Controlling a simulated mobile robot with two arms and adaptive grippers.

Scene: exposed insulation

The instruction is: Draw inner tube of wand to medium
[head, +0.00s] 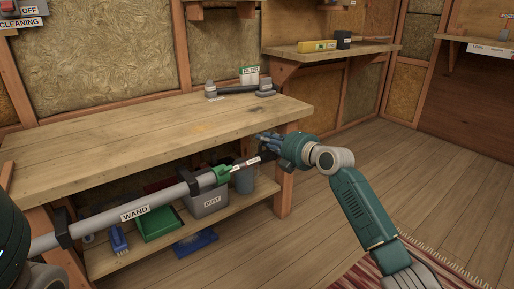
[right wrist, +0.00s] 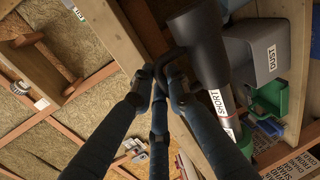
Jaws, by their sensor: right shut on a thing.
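The wand (head: 135,212) is a long grey tube labelled WAND, running up and right from the left edge in the head view, with dark clamps around it. A green collar (head: 222,175) sits at its far end. The narrow pale inner tube (head: 244,164) sticks out a short way from the collar. In the right wrist view its label reads SHORT (right wrist: 218,102). A black end piece (right wrist: 200,45) with a thin handle caps the tube. My right gripper (head: 264,143) is shut on that handle; its fingertips (right wrist: 163,82) meet there. My left gripper is not seen.
The wooden workbench (head: 120,128) stands behind and above the wand, with a dark tool (head: 238,90) and a FILTER box (head: 249,75) on it. The lower shelf holds a grey DUST bin (head: 208,207), a green dustpan (head: 157,223) and blue brushes.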

